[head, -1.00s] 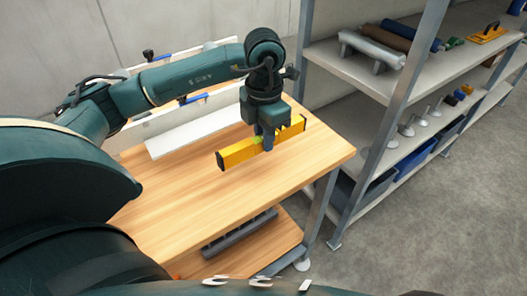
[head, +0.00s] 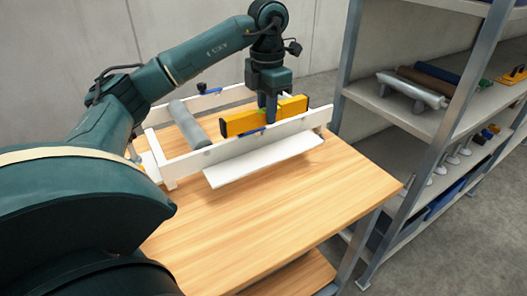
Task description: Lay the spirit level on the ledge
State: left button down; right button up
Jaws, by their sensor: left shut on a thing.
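The yellow spirit level (head: 240,122) with black ends is held on edge, roughly level. My left gripper (head: 267,112) points down and is shut on its middle, with the fingers covering that part. The ledge (head: 262,164) is a white flat strip along the near side of a white frame (head: 165,165) on the wooden table. In the picture the level shows above and behind the ledge, over the frame's near rail. Its exact height above the rail is hard to tell. The ledge is bare. My right gripper is not in view.
A grey roller (head: 189,124) lies inside the frame at the left. Blue-handled clamps (head: 208,90) sit on the frame. The near part of the wooden tabletop (head: 270,220) is clear. A metal shelf rack (head: 400,115) with rolls and tools stands at the right.

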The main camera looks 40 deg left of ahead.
pick_arm(q)
send_over(267, 155)
notch_tip(267, 155, down, 6)
jog(key=shift+r, duration=0.25)
jog(key=shift+f, duration=1.95)
jog(key=shift+f, duration=0.15)
jog(key=c, duration=1.6)
grip_release()
